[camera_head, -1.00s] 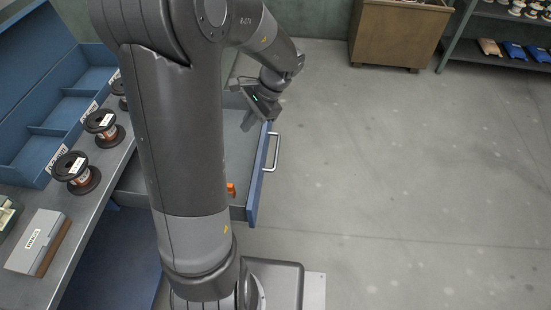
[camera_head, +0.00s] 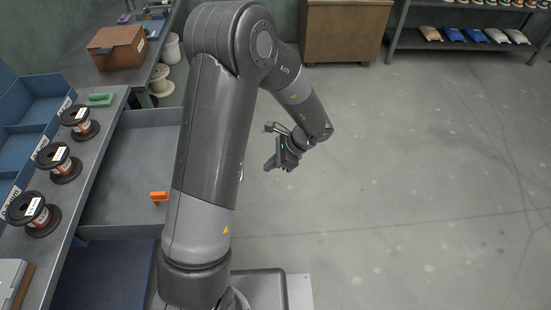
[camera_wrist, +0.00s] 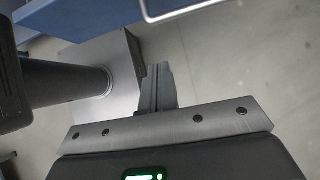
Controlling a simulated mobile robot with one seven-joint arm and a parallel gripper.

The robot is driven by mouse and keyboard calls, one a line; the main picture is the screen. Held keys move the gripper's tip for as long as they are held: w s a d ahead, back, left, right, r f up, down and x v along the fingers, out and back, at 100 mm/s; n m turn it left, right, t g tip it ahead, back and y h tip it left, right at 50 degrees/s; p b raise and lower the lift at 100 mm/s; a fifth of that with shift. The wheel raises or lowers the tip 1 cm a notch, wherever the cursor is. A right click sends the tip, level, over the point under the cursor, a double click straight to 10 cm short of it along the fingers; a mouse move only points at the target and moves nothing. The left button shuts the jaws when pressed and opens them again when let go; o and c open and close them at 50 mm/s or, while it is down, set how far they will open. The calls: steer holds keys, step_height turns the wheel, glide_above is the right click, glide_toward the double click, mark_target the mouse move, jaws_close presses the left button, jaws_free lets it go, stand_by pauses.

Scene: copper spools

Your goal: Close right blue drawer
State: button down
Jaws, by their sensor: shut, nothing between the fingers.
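The blue drawer stands open, pulled out from under the counter; its grey inside (camera_head: 135,160) shows in the head view. Its front is mostly hidden behind my arm there. In the wrist view the blue drawer front (camera_wrist: 100,12) and its metal handle (camera_wrist: 182,11) show at the top edge. My gripper (camera_head: 269,166) is shut and empty, in front of the drawer, on the outer side of its front. In the wrist view the fingers (camera_wrist: 157,72) are together, pointing toward the drawer front, with a gap between them and the handle.
An orange object (camera_head: 159,197) lies in the drawer. Several copper spools (camera_head: 58,162) stand on the counter (camera_head: 95,180) at left, beside blue bins. A brown cabinet (camera_head: 345,32) and shelf (camera_head: 460,47) stand at the back. The floor to the right is clear.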

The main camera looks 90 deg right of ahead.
steer(key=w+f, duration=0.4)
steer(key=w, duration=0.2)
steer(key=shift+w+d+f, duration=0.15)
steer(key=shift+w+f, duration=0.05)
steer(key=shift+w, duration=0.05)
steer(key=shift+w, duration=0.1)
glide_above(124, 193)
steer(key=shift+d, duration=0.1)
stand_by(0.4)
stand_by(0.4)
steer(key=s, duration=0.2)
steer(key=s+r, duration=0.1)
steer(key=s, duration=0.1)
steer(key=shift+s, duration=0.1)
steer(key=v, duration=1)
